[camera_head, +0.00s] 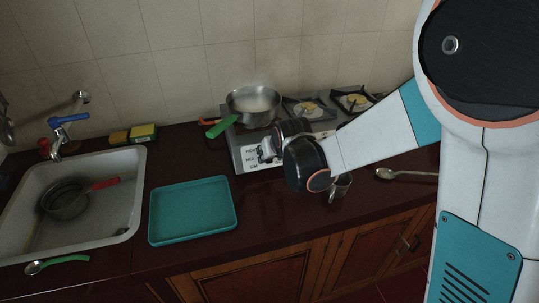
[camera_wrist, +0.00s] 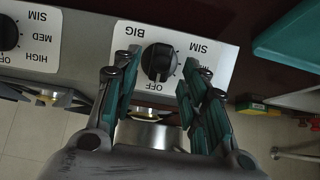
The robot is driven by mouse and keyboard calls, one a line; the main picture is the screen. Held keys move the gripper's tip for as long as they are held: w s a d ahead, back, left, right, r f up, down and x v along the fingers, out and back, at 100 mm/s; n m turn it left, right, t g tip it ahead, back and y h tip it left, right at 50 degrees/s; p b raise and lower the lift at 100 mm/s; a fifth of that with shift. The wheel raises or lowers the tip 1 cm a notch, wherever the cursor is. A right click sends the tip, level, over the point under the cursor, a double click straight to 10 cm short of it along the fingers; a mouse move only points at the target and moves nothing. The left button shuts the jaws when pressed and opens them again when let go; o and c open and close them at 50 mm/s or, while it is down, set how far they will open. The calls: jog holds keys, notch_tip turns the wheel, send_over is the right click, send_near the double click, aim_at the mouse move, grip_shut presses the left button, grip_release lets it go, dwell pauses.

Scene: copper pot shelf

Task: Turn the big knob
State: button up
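The big knob (camera_wrist: 158,62) is a black round dial on a white plate marked BIG, SIM and OFF, on the front panel of the stove (camera_head: 258,160). The wrist view shows it upside down. My gripper (camera_wrist: 160,60) is open, with one teal-padded finger on each side of the knob. A gap shows between the knob and each finger; how close they are in depth I cannot tell.
Another knob (camera_wrist: 7,32) marked MED is beside the big one. A teal tray (camera_head: 192,210) lies left of the stove.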

jog(key=v, duration=0.5)
dwell(0.4)
jog(key=s+d+r+m+h, duration=0.1)
jog(key=s+d+r+m, duration=0.1)
jog(key=s+d+r, duration=0.65)
jog(key=s+d, duration=0.5)
jog(key=s, duration=0.4)
jog(key=s+d+m+h, duration=0.1)
jog(key=s+d, duration=0.3)
jog(key=s, duration=0.5)
jog(key=shift+s+d+f, duration=0.25)
jog(key=shift+d, duration=0.1)
